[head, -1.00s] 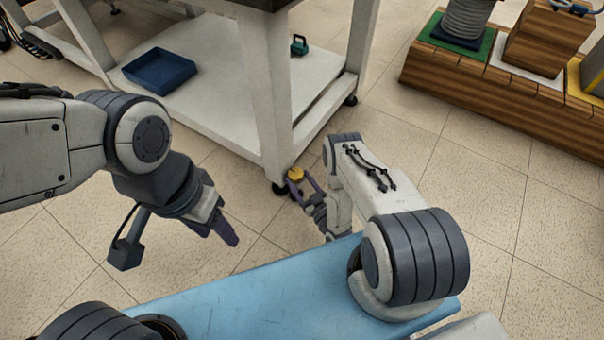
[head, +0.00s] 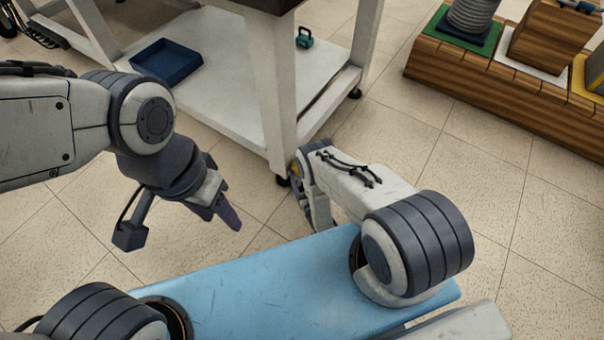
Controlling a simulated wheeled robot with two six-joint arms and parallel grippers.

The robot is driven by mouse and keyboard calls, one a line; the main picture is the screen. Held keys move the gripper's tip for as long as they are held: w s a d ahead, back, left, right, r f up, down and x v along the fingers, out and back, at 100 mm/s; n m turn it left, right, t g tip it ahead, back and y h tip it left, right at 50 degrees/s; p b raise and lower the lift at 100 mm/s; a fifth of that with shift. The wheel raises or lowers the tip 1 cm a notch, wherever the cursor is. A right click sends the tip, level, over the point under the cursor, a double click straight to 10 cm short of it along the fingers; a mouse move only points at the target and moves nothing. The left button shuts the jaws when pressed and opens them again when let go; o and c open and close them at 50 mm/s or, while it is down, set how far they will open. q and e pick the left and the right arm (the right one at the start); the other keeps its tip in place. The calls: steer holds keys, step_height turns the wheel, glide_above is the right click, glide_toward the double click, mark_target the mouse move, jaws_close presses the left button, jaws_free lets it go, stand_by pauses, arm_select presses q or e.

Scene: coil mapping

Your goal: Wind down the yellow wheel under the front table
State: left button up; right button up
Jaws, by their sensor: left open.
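The yellow wheel (head: 296,169) is at the foot of the near leg of the white front table (head: 276,110), close to the floor. Only a small bit of it shows; my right arm hides the rest. My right gripper (head: 297,184) is at the wheel, with its fingers mostly behind my own wrist. I cannot tell whether it touches or grips the wheel. My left gripper (head: 226,211) is open and empty, above the floor to the left of the table leg.
A dark blue tray (head: 166,62) and a small green object (head: 304,38) rest on the table's lower shelf. A wooden stand (head: 500,95) with coloured pads and a grey coil (head: 470,14) is at the upper right. Tiled floor between stand and table is clear.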

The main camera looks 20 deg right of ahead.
steer(key=o, duration=1.4)
steer(key=shift+w, duration=0.1)
steer(key=shift+c, duration=0.2)
